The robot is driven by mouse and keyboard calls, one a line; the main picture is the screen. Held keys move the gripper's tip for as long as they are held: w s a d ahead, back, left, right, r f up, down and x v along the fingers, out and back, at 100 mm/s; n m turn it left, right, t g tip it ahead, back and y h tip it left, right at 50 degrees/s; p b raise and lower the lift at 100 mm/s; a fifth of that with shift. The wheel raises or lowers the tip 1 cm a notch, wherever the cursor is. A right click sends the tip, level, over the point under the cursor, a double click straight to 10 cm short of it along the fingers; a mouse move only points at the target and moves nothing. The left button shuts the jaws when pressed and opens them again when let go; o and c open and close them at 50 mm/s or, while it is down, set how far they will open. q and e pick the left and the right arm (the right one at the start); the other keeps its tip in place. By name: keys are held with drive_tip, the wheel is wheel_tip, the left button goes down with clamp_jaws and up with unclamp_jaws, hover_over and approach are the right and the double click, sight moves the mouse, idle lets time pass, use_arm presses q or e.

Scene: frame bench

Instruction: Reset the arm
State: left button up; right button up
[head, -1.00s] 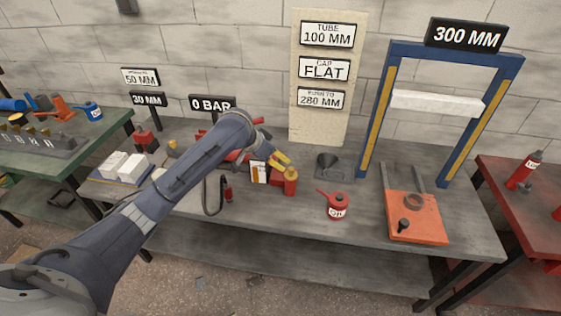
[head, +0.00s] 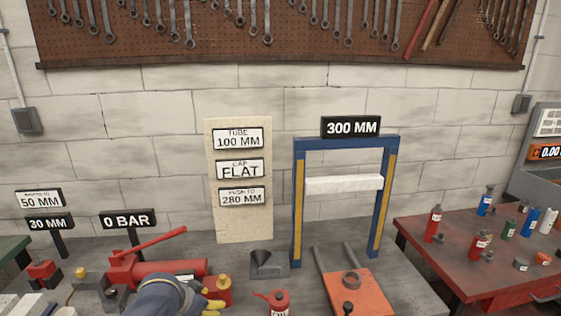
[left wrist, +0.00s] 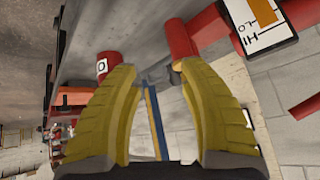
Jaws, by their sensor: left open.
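My left gripper (head: 212,304) shows at the bottom of the head view, its yellow fingers partly cut off by the picture edge. In the left wrist view its two yellow fingers (left wrist: 155,72) stand wide apart with nothing between them. A red cylinder with a yellow top (head: 219,288) stands close to the fingers. In the left wrist view a red cylinder (left wrist: 181,42) shows just past the right finger's tip. My right gripper is in neither view.
A red hand pump (head: 160,272) lies left of the red cylinder. A red oil can (head: 274,301), a dark funnel (head: 267,263) and a blue press frame (head: 298,190) stand to the right. A red table (head: 460,285) with bottles is farther right.

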use_arm(q)
drive_tip(key=s+a+f+t+y, duration=0.15)
drive_tip(key=s+f, duration=0.25)
drive_tip(key=s, duration=0.4)
drive_tip(key=s+f+g+y, duration=0.1)
drive_tip(key=s+f+y, duration=0.1)
drive_tip(key=s+f, duration=0.4)
drive_tip(key=s+a+r+y, duration=0.15)
drive_tip(key=s+a, duration=0.25)
drive_tip(key=s, duration=0.5)
drive_tip(key=s+a+y, duration=0.3)
drive_tip(key=s+a, duration=0.1)
drive_tip(key=s, duration=0.5)
drive_tip(key=s+d+f+g+h, duration=0.2)
drive_tip(key=d+f, duration=0.1)
drive_tip(key=f, duration=1.3)
drive_tip(key=s+d+f+g+h, duration=0.1)
drive_tip(key=d+f+h, duration=0.15)
drive_tip(key=f, duration=1.45)
drive_tip(key=s+f+n+g, duration=0.3)
drive_tip(key=s+f, duration=1.5)
drive_tip(key=s, duration=0.3)
drive_tip(key=shift+d+f, duration=0.25)
drive_tip(key=shift+f, duration=0.15)
drive_tip(key=shift+h, duration=0.25)
